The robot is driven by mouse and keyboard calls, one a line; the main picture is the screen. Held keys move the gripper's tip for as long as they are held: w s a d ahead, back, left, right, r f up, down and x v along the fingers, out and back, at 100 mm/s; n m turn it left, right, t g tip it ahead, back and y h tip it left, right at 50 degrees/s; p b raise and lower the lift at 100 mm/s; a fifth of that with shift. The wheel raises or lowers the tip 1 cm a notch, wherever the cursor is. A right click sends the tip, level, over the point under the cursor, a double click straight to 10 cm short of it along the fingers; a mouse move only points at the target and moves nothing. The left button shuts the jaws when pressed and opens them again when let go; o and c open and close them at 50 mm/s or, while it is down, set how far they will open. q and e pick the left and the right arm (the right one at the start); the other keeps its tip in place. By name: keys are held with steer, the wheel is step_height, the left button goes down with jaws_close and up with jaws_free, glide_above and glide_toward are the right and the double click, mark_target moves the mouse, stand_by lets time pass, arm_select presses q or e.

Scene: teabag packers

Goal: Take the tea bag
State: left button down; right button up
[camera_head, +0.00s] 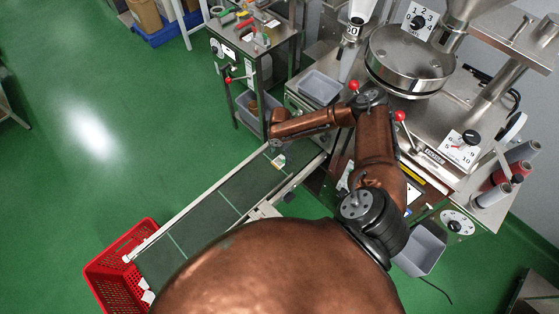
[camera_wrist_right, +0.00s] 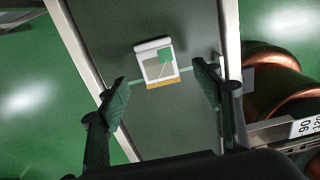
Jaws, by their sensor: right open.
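A tea bag (camera_wrist_right: 157,62), a small white packet with a green square and a yellow-brown edge, lies flat on the dark green conveyor belt (camera_wrist_right: 125,25) in the right wrist view. It also shows small on the upper part of the belt in the head view (camera_head: 279,161). My right gripper (camera_wrist_right: 162,92) is open, with one finger on each side and the tea bag seen between and beyond the fingertips. Nothing is held between the fingers. In the head view my right arm reaches over the belt's upper end, and its fingers are hard to make out. My left gripper is not in view.
A red basket (camera_head: 105,262) with white packets stands at the belt's lower end. A steel packing machine (camera_head: 425,150) with red-knobbed levers is at the right. A grey bin (camera_head: 318,88) and a tool-covered steel cart (camera_head: 266,48) are near the belt's upper end. Green floor is clear at left.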

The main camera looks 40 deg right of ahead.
mark_target(279, 162)
steer(key=f, duration=0.4)
steer(key=shift+w+a+f, duration=0.15)
steer(key=shift+w+a, duration=0.05)
steer(key=shift+f, duration=0.1)
steer(key=c, duration=0.5)
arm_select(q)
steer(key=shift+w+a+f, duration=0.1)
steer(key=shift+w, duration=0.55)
arm_select(e)
steer(key=shift+c, duration=1.2)
